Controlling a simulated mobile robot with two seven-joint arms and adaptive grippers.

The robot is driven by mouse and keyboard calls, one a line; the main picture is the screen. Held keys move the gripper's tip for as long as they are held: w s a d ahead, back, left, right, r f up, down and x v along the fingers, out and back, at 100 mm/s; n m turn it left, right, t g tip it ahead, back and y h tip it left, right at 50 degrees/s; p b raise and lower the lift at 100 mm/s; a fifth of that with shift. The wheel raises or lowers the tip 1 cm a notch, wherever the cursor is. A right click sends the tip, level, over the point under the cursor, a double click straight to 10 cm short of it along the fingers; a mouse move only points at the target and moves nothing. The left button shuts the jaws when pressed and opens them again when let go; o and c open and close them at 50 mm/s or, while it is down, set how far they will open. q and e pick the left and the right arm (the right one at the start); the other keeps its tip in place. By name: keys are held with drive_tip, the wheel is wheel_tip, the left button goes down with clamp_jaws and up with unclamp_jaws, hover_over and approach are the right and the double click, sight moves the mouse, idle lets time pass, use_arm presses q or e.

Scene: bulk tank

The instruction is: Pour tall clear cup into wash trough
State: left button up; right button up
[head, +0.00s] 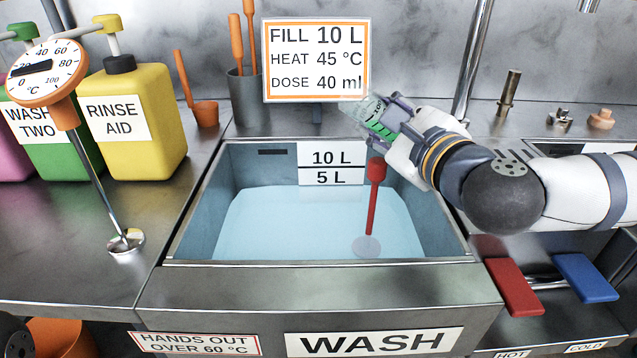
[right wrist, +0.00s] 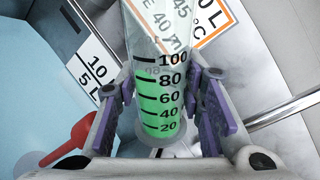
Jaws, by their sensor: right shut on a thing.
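The tall clear cup (head: 371,113) holds green liquid and is tilted in the head view, its mouth toward the upper left. In the right wrist view the cup (right wrist: 158,95) has black marks from 20 to 100, and the green reaches between 80 and 100. My right gripper (head: 392,118) is shut around the cup, with purple finger pads on both sides. It holds the cup above the back right rim of the wash trough (head: 205,215), in front of the fill sign. The trough holds pale blue water. No liquid is seen leaving the cup. My left gripper is not in view.
A red plunger-like tool (head: 374,195) stands in the trough's right part. The fill sign (head: 316,60) is behind the cup. A yellow rinse aid jug (head: 140,120) and a dial thermometer (head: 45,72) are at left. Red (head: 514,287) and blue (head: 585,277) pedals are at lower right.

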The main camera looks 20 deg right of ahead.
drive_tip(key=shift+d+f+n+h, duration=0.1)
drive_tip(key=shift+f+n+h, duration=0.1)
drive_tip(key=shift+n, duration=0.35)
drive_tip(key=shift+f+n+h, duration=0.15)
drive_tip(key=shift+n+h, duration=0.05)
drive_tip(key=shift+n, duration=0.35)
idle(0.5)
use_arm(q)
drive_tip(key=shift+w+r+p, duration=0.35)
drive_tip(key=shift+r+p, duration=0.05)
use_arm(e)
drive_tip(key=shift+r+n, duration=0.55)
drive_tip(key=shift+n, duration=0.25)
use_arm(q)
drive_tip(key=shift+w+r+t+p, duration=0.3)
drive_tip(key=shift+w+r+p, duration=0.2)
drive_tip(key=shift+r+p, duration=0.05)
use_arm(e)
drive_tip(key=shift+a+f+n, duration=0.25)
drive_tip(key=shift+a+n, duration=0.5)
drive_tip(key=shift+n, duration=0.05)
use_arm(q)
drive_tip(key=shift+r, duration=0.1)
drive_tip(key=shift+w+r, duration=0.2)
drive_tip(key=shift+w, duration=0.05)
use_arm(e)
drive_tip(key=shift+a+r, duration=0.1)
